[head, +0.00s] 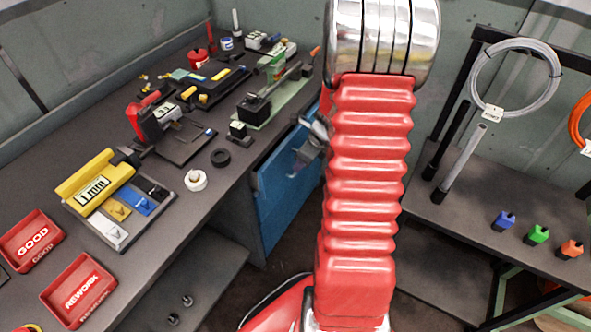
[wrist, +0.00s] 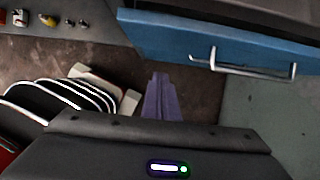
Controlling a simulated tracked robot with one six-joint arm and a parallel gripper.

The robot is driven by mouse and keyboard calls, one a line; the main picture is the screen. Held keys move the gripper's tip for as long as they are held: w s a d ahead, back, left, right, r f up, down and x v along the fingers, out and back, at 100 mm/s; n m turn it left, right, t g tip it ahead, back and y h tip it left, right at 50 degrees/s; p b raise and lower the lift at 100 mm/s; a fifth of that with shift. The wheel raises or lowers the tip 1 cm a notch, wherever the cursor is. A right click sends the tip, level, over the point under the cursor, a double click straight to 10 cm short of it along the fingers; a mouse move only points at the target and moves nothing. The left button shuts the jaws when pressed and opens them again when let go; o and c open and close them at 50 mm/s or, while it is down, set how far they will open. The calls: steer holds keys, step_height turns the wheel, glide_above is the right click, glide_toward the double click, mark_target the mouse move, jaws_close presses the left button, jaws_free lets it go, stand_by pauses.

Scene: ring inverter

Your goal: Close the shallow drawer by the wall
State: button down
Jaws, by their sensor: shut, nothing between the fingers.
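The blue drawer front (wrist: 180,40) spans the upper right of the wrist view, with a silver bar handle (wrist: 250,68) on it. A dark surface lies behind its upper edge; how far the drawer stands out is unclear. In the head view a blue front (head: 288,190) shows under the bench, partly hidden by my red arm. My gripper (wrist: 158,78) shows as purple-grey fingers, closed together and empty. In the wrist view they lie below the blue front and left of the handle, with no visible contact. In the head view my arm hides most of that area.
The dark workbench (head: 215,185) carries tools, a yellow 1mm block (head: 92,182) and red GOOD (head: 30,240) and REWORK (head: 78,290) trays. A lower shelf (head: 195,285) lies below it. A rack with cable coils (head: 515,78) stands right. Floor shows between them.

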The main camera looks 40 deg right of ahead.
steer(key=shift+v, duration=1.5)
